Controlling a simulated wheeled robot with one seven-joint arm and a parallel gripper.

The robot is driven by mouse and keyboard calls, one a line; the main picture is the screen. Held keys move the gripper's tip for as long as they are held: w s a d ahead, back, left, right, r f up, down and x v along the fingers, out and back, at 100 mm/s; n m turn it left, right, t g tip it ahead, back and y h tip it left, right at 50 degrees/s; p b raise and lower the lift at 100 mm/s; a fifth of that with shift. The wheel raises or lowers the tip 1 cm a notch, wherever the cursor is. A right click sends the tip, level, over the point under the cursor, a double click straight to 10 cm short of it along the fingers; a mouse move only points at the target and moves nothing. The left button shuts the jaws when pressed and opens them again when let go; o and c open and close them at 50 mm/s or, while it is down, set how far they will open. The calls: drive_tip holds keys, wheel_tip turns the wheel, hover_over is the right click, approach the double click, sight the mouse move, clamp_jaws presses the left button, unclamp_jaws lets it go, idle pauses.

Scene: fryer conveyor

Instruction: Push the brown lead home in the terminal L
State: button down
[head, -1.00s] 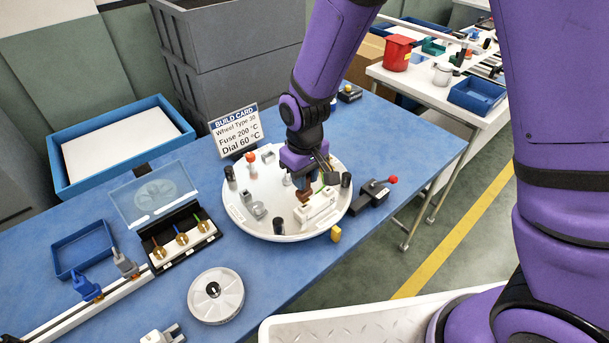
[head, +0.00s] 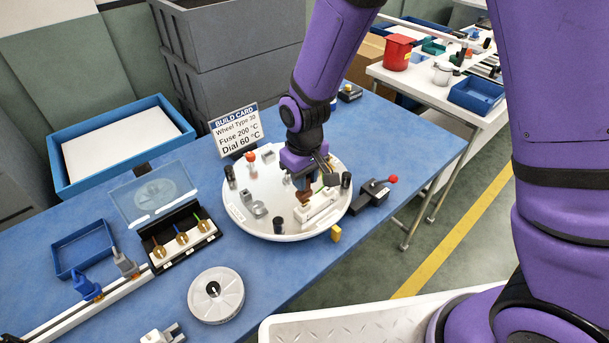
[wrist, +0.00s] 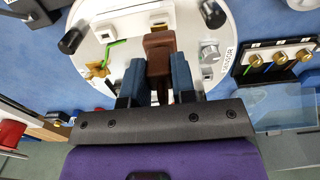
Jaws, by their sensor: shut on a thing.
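The brown lead (wrist: 159,54) is between the two blue fingers of my gripper (wrist: 158,75) in the wrist view. In the head view my gripper (head: 304,190) points down over the round white plate (head: 262,228), with the brown lead (head: 303,196) at its tip. The lead is at the near-left end of a white terminal block (head: 320,207) on the plate. The block also shows in the wrist view (wrist: 128,28), with a green lead (wrist: 117,42) at its other part. How deep the brown lead sits is hidden, and I cannot read the letter L.
Black posts (head: 278,225) and small grey parts (head: 259,209) stand on the plate around the block. A black device with a red knob (head: 372,194) stands close on the right. A build card (head: 236,130) stands behind.

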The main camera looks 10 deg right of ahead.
drive_tip(key=shift+f, duration=0.8)
drive_tip(key=c, duration=0.8)
unclamp_jaws()
drive_tip(key=shift+c, duration=0.2)
drive_tip(key=shift+r, duration=0.1)
drive_tip(key=shift+r, duration=2.95)
